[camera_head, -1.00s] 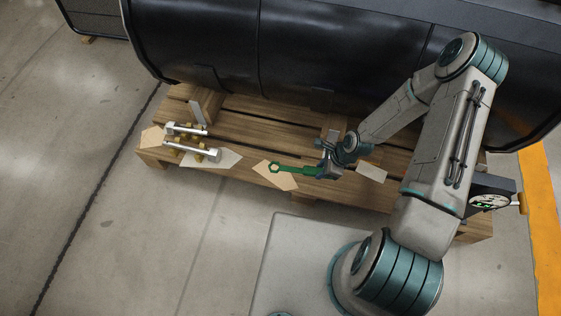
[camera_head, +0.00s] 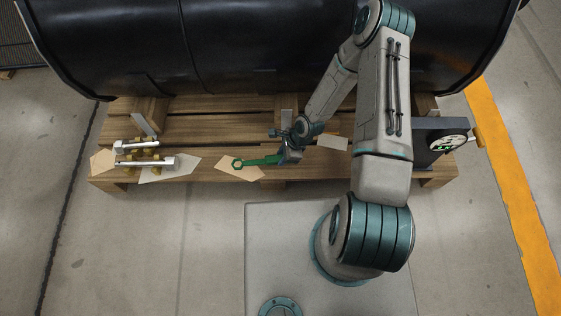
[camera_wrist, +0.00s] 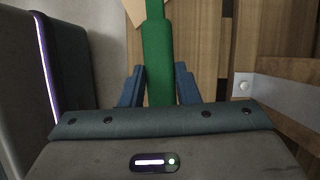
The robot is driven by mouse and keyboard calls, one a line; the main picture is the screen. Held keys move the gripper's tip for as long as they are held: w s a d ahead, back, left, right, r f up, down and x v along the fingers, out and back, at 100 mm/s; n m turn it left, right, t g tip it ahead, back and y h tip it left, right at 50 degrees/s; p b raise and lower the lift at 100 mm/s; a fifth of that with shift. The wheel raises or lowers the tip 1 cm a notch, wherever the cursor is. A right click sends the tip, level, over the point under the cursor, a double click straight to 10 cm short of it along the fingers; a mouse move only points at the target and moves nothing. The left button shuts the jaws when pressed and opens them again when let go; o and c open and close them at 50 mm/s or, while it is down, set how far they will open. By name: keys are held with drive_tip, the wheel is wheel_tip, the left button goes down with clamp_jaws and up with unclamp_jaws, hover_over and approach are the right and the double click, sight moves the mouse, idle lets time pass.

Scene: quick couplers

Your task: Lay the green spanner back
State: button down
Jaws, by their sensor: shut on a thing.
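The green spanner (camera_head: 257,161) shows in the head view over the front of the wooden pallet, its ring end pointing left above a tan card. My gripper (camera_head: 283,157) is shut on the spanner's right-hand end. In the wrist view the spanner's green handle (camera_wrist: 158,60) runs up from between my blue fingers (camera_wrist: 158,88), and its far end is out of frame. I cannot tell whether the spanner touches the card or the pallet.
The tan card (camera_head: 240,168) lies under the ring end. Silver couplers with brass parts (camera_head: 145,162) sit at the pallet's left. A pale card (camera_head: 332,142) lies right of my gripper. A dark box with a gauge (camera_head: 440,143) stands at the right. A black tank (camera_head: 240,50) lies behind.

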wheel_tip(320, 180, down, 4)
drive_tip(key=shift+f+b, duration=0.25)
drive_tip(key=shift+b, duration=0.55)
drive_tip(key=shift+r, duration=0.1)
drive_tip(key=c, duration=1.1)
unclamp_jaws()
drive_tip(key=shift+f, duration=0.2)
